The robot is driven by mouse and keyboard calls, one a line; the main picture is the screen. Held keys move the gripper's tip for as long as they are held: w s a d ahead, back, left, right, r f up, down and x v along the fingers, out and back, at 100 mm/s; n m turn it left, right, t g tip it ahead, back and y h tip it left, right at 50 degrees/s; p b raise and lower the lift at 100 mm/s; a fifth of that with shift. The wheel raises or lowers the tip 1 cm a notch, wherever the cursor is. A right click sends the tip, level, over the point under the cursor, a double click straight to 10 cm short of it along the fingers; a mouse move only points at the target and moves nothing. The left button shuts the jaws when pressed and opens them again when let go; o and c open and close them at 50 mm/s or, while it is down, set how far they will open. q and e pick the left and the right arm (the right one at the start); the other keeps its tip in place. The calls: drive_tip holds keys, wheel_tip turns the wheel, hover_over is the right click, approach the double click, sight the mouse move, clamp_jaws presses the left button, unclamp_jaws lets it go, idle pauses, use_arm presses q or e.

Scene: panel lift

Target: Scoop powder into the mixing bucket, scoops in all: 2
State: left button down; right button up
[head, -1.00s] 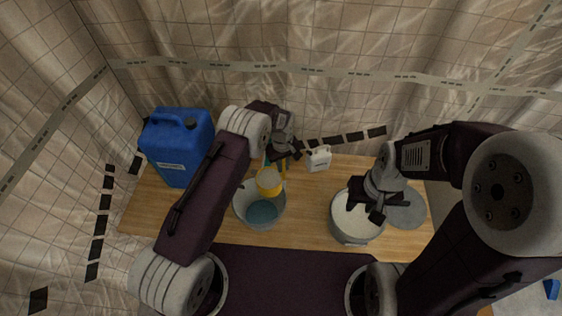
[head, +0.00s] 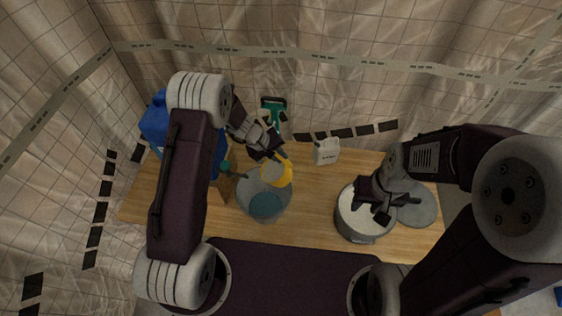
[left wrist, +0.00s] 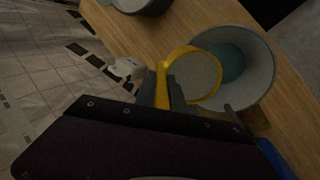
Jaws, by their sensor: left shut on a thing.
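My left gripper (head: 275,155) is shut on a yellow scoop (head: 288,173) by its handle. The scoop also shows in the left wrist view (left wrist: 190,52), where its round inside looks pale grey; I cannot tell how much powder it holds. It is over the rim and mouth of the grey mixing bucket (head: 244,200), which has blue-green contents at the bottom. The bucket also shows in the left wrist view (left wrist: 262,88). A grey powder tub (head: 358,236) with white powder stands at the right. My right gripper (head: 374,211) is above it, fingers apart and empty, hiding part of the powder.
A round grey lid (head: 418,207) lies right of the tub. A small white container (head: 326,151) stands at the table's back edge. A blue jerrycan (head: 154,125) at the left is partly hidden by my left arm. The wooden table (head: 312,205) is clear between bucket and tub.

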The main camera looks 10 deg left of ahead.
sight(262, 177)
use_arm(q)
drive_tip(key=s+a+t+h+b, duration=0.1)
drive_tip(key=a+h+b, duration=0.1)
drive_tip(key=b, duration=0.3)
drive_tip(key=s+a+f+t+h+b, duration=0.1)
drive_tip(key=a+h+b, duration=0.1)
drive_tip(key=b, duration=0.4)
drive_tip(key=s+a+f+t+h+b, duration=0.1)
drive_tip(key=a+h+b, duration=0.1)
drive_tip(key=b, duration=0.3)
drive_tip(key=shift+s+f, duration=0.15)
drive_tip(key=shift+f, duration=0.05)
drive_tip(key=s+a+f+t+h+b, duration=0.3)
drive_tip(key=a+h+b, duration=0.4)
drive_tip(key=b, duration=1.2)
drive_tip(key=shift+s+f+t+h, duration=0.3)
drive_tip(key=shift+s+f+t, duration=0.15)
drive_tip(key=shift+t, duration=0.15)
